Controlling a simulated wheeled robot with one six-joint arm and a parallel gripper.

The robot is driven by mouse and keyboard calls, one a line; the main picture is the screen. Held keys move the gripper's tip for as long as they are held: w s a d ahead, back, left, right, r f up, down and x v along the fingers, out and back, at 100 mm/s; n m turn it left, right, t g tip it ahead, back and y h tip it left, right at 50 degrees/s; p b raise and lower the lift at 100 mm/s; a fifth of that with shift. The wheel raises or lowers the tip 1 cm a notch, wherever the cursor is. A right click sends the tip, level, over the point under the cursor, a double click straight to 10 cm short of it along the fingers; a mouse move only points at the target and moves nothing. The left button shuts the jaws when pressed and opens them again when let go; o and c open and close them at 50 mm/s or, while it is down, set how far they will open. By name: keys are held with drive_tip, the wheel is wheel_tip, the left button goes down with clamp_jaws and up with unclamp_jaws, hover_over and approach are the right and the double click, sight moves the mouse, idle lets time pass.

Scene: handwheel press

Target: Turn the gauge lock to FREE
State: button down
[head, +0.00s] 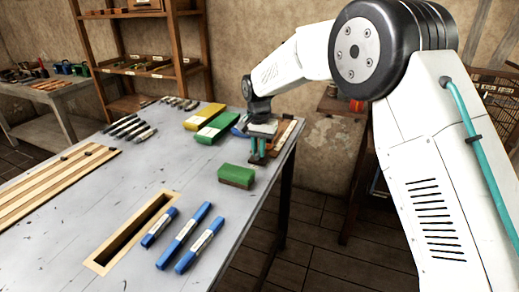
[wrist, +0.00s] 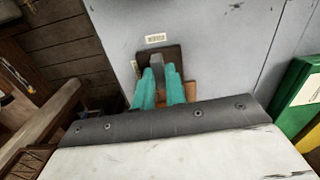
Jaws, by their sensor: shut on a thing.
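My gripper (head: 257,157) points down at the far right corner of the grey table. In the wrist view its teal fingers (wrist: 161,92) are shut on an upright grey tab, which I take to be the handle of the gauge lock (wrist: 158,66). The tab rises between the fingertips from a dark plate (wrist: 174,54) on the table top. A small white label (wrist: 156,38) lies beside the plate; its print is too small to read. In the head view my gripper mostly hides the lock, and I cannot tell its setting.
Green (head: 214,130) and yellow (head: 203,116) boxes lie left of my gripper. A green and brown block (head: 237,175) sits nearer. Several blue markers (head: 190,237) lie by a wood-framed slot (head: 101,266). The table's right edge is close to my gripper.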

sight(258, 152)
drive_tip(key=shift+m, duration=0.4)
drive_tip(key=c, duration=1.4)
unclamp_jaws()
drive_tip(key=shift+c, duration=0.2)
drive_tip(key=shift+r, duration=0.1)
wheel_tip(258, 152, up, 8)
drive_tip(key=shift+f, duration=0.15)
